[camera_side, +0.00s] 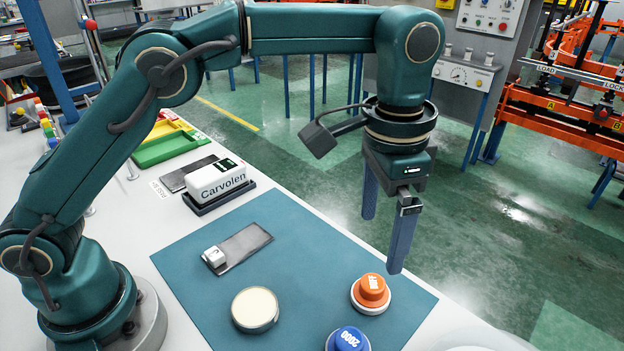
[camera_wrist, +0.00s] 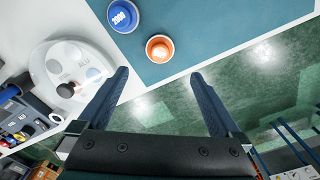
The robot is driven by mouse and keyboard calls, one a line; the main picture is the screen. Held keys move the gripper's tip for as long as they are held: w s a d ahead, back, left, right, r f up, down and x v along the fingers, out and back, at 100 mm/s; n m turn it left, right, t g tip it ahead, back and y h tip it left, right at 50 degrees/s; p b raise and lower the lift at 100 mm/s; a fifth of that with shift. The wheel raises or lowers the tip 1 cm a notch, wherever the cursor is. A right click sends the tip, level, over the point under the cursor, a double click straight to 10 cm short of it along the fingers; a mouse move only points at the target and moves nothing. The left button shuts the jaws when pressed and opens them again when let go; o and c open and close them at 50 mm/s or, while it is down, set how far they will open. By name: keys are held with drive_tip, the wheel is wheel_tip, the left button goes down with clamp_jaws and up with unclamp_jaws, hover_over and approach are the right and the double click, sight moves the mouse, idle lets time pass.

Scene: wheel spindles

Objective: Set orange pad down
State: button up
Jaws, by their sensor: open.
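The orange pad (camera_side: 371,289) is a round knob-like piece with pale lettering, sitting on a pale round base on the right part of the blue-green mat (camera_side: 210,285). In the wrist view, the orange pad (camera_wrist: 160,48) lies just beyond the fingertips, near the mat's edge. My gripper (camera_side: 382,245) is open and empty, with its fingers pointing down above and behind the orange pad. In the wrist view, my gripper (camera_wrist: 160,73) has its fingers wide apart with nothing between them. The fingers look clear of the pad.
A blue pad (camera_side: 348,340) marked 2000 stands close to the orange one. A cream disc (camera_side: 255,309) and a grey plate with a white block (camera_side: 238,247) lie on the mat. A white Carvolen block (camera_side: 217,181) stands behind. The table edge is near my gripper.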

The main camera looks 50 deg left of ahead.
drive_tip(key=s+a+r+n+t, duration=0.3)
drive_tip(key=s+a+r, duration=0.3)
drive_tip(key=a, duration=0.4)
drive_tip(key=s+a+f+n+t, duration=0.2)
drive_tip(key=s+a, duration=0.4)
drive_tip(key=s, duration=0.3)
drive_tip(key=shift+a+f+n, duration=0.4)
drive_tip(key=shift+f+n, duration=0.25)
drive_tip(key=shift+n, duration=0.15)
